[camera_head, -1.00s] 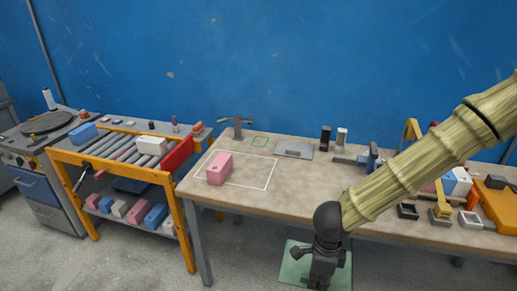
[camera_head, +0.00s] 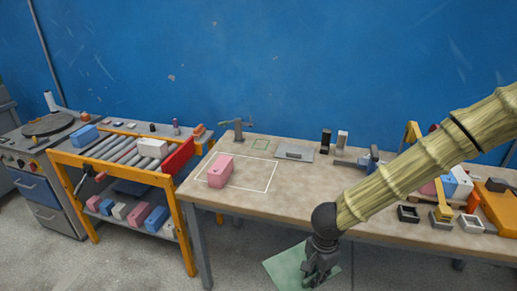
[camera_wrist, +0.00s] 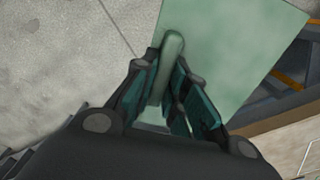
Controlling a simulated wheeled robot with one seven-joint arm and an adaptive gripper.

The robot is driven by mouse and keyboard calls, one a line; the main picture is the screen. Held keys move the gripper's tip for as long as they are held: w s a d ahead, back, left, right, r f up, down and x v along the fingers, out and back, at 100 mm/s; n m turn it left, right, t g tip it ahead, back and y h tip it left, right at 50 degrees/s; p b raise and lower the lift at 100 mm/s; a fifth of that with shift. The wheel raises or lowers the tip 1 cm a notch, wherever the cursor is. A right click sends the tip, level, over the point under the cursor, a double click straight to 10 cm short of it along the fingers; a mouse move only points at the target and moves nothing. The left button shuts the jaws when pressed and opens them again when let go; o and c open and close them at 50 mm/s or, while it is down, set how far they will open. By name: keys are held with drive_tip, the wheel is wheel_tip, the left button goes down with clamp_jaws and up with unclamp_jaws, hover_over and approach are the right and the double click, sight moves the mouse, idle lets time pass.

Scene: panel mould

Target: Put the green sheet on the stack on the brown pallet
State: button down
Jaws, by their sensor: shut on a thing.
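The green sheet (camera_head: 288,264) is pale, flat and square-edged, and is held in front of the workbench, below the level of its top. My gripper (camera_head: 318,272) is over the sheet's right part in the head view. In the wrist view my gripper (camera_wrist: 168,98) has its fingers shut on a raised rounded green bar on the sheet (camera_wrist: 225,50). The gripper hides part of the sheet. I cannot make out a brown pallet or a stack on it in these views.
The workbench (camera_head: 270,205) stands behind the sheet, with a pink block (camera_head: 220,170) inside a white outline. Tools and small trays (camera_head: 408,214) crowd its right side. An orange-framed roller cart (camera_head: 130,170) stands to the left. Bare grey floor (camera_head: 230,255) shows between them.

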drive_tip(key=w+f+n, duration=0.1)
drive_tip(key=n, duration=0.1)
drive_tip(key=w+f+n, duration=0.1)
drive_tip(key=n, duration=0.1)
drive_tip(key=w+n, duration=0.1)
drive_tip(key=n, duration=0.1)
drive_tip(key=shift+d+f+n, duration=0.25)
drive_tip(key=shift+f+n, duration=0.15)
drive_tip(key=n, duration=0.1)
drive_tip(key=w+f+n, duration=0.1)
drive_tip(key=n, duration=0.1)
drive_tip(key=w+f+n, duration=0.1)
drive_tip(key=n, duration=0.1)
drive_tip(key=shift+d, duration=0.3)
drive_tip(key=shift+a, duration=0.1)
